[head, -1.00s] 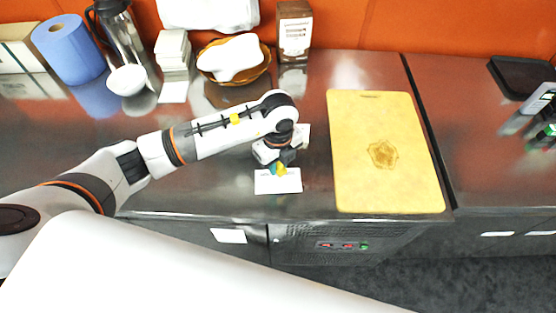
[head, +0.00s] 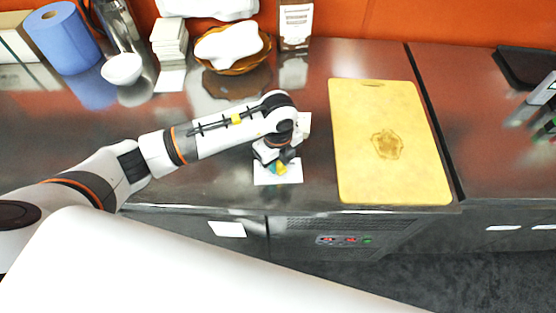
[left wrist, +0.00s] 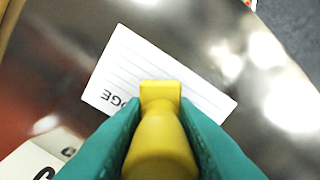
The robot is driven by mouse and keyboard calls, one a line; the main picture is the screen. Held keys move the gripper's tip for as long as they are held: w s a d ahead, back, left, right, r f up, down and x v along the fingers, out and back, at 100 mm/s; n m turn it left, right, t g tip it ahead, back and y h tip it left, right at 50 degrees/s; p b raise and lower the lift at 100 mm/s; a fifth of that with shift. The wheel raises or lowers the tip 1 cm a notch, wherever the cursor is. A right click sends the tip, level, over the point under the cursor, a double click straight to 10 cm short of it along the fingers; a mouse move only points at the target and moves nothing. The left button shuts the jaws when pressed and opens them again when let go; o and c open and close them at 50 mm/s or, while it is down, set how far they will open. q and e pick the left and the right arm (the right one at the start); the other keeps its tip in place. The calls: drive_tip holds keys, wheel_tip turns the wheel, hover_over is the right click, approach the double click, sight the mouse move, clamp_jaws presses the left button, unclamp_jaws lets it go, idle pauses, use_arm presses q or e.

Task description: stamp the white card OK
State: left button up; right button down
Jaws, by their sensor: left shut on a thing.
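The white card (head: 262,175) lies flat on the steel counter near its front edge. In the left wrist view the card (left wrist: 150,62) shows ruled lines and part of a printed word, seen upside down. My left gripper (head: 280,166) is over the card, its teal fingers shut on a yellow stamp (left wrist: 160,140). The yellow also shows in the head view (head: 281,169). The stamp overlaps the card's near edge in the wrist view. Its stamping face is hidden, and I cannot tell whether it touches the card. My right gripper is not in view.
A second white lettered item (left wrist: 30,162) lies beside the card, mostly hidden behind my left wrist in the head view. A yellow cutting board (head: 385,180) is to the right. A bowl (head: 232,65), white stack (head: 169,42) and blue roll (head: 62,38) stand at the back.

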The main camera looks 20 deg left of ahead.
use_arm(q)
drive_tip(key=shift+f+b, duration=0.45)
drive_tip(key=shift+f, duration=0.2)
idle(1.4)
drive_tip(key=shift+r+p, duration=2.75)
drive_tip(key=shift+r, duration=0.9)
drive_tip(key=shift+f, duration=0.1)
